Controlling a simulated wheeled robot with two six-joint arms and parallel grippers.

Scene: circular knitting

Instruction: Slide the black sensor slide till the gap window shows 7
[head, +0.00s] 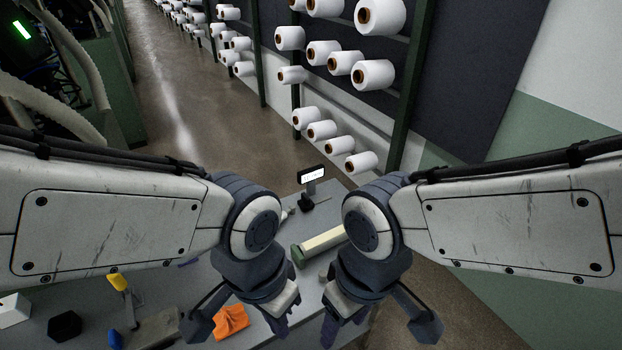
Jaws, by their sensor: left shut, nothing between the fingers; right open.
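A small display with a black frame and a lit white face (312,174) stands on a stand with a black foot at the far end of the table; its marks are too small to read. A long cream bar with a green end block (302,256) lies in front of it, partly hidden by my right arm. I cannot make out the black sensor slide or the gap window for certain. My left gripper (277,326) is shut and empty above the front part of the table. My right gripper (342,328) is open, just right of it; its fingertips are partly hidden.
On the grey table (205,287) at the left lie an orange cloth (231,321), a black block (65,326), a white box (13,310) and a yellow-handled tool (119,283). Racks of white yarn cones (373,76) stand beyond the table, past a strip of floor.

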